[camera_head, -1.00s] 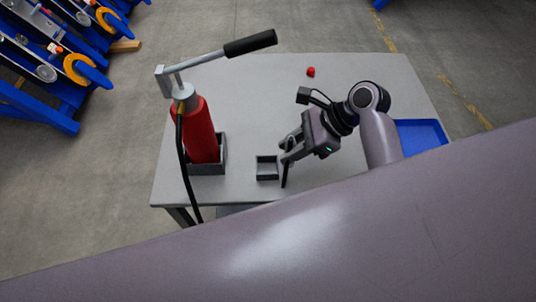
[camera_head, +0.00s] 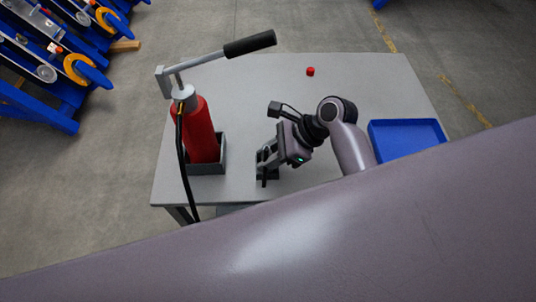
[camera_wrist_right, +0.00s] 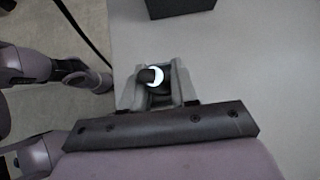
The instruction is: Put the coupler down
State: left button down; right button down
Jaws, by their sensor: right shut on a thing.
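My left gripper is not in view.
A red hand pump (camera_head: 201,130) with a black hose (camera_head: 183,165) stands in a dark holder left of the gripper. A blue tray (camera_head: 407,122) lies on the right. A small red cap (camera_head: 310,71) sits farther back on the grey table (camera_head: 350,85), with clear surface around it.

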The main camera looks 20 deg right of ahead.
jog(key=shift+s+d+f, duration=0.1)
jog(key=shift+s+f, duration=0.2)
jog(key=shift+f, duration=0.5)
jog(key=c, duration=1.2)
grip_release()
jog(key=o, duration=0.3)
jog(key=shift+w+f, duration=0.1)
jog(key=shift+f, duration=0.05)
jog(key=shift+o, duration=0.2)
jog(key=shift+r, duration=0.55)
jog(key=v, duration=1.2)
jog(key=shift+w+r, duration=0.2)
jog(key=shift+r, duration=0.2)
